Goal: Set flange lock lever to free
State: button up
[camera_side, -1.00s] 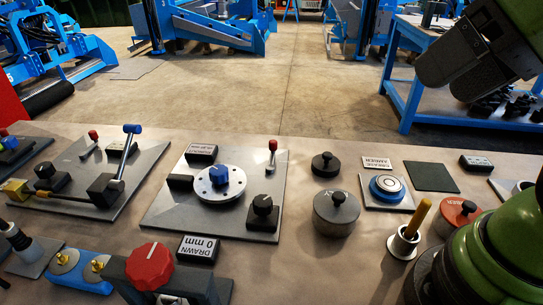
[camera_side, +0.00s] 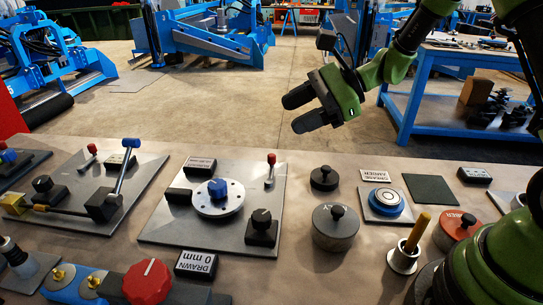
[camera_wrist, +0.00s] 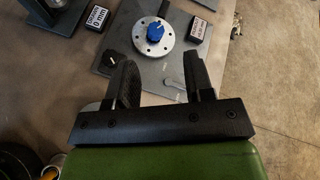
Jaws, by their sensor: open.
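A grey plate (camera_side: 160,225) in the side view carries a round silver flange (camera_side: 219,207) with a blue hex knob (camera_side: 217,188) on top. A small lever with a red tip (camera_side: 270,168) stands near upright at the plate's far right corner; I take it as the flange lock lever. A black knob (camera_side: 262,222) sits at the near right. My gripper (camera_side: 302,108) is open and empty, in the air beyond and right of the lever. The wrist view shows its spread fingers (camera_wrist: 160,78) with the flange (camera_wrist: 153,40) beyond them. The red tip cannot be made out there.
Left is another plate with a blue-tipped lever (camera_side: 130,145). Right are a lidded grey pot (camera_side: 335,228), a blue round button (camera_side: 386,200) and a cup with a yellow rod (camera_side: 404,258). A red dial (camera_side: 146,280) stands in front. The air around my gripper is clear.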

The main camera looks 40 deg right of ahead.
jog(key=w+d+f+m+t, duration=0.3)
jog(key=w+d+f+m, duration=0.15)
jog(key=f, duration=0.25)
jog(key=m+t+h, duration=0.2)
jog(key=m+h, duration=0.1)
jog(key=m, duration=0.3)
send_near(274, 156)
jog(key=shift+w+a, duration=0.3)
jog(key=shift+w, duration=0.2)
jog(key=shift+w+f, duration=0.1)
jog(key=shift+w, duration=0.05)
jog(key=x, duration=0.9)
jog(key=shift+w+a+f, duration=0.1)
jog(key=shift+f, duration=0.1)
jog(key=shift+h, duration=0.3)
grip_shut()
